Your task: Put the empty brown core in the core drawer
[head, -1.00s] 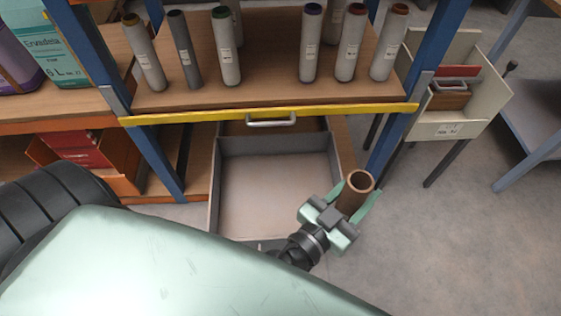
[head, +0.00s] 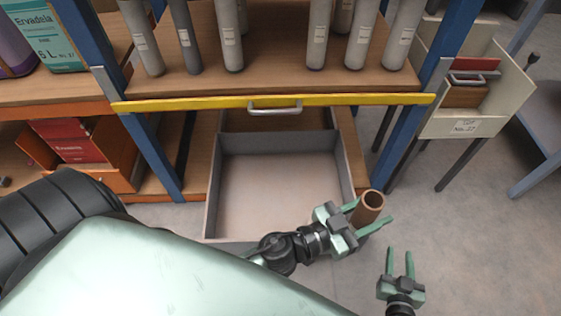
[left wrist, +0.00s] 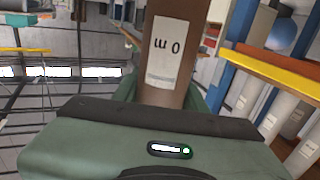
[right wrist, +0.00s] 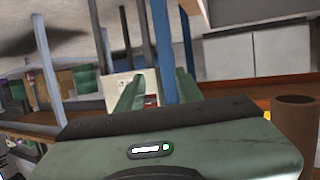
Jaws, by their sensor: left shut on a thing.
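The brown core (head: 369,206) is an open tube, tilted a little. My left gripper (head: 366,216) is shut around it and holds it at the front right of the open grey drawer (head: 212,190), just outside its right wall in the head view. The drawer's visible floor is bare. In the left wrist view the core (left wrist: 162,95) stands between the fingers, with a white label reading "0 m". My right gripper (head: 399,256) is open and empty, to the lower right of the core. The core (right wrist: 294,125) also shows at the right of the right wrist view.
A yellow bar (head: 200,104) and a handle (head: 275,109) lie above the drawer. Several grey rolls (head: 229,45) stand on the wooden shelf. Blue posts (head: 150,150) flank the drawer. A cream bin (head: 445,120) is at the right. Floor at lower right is clear.

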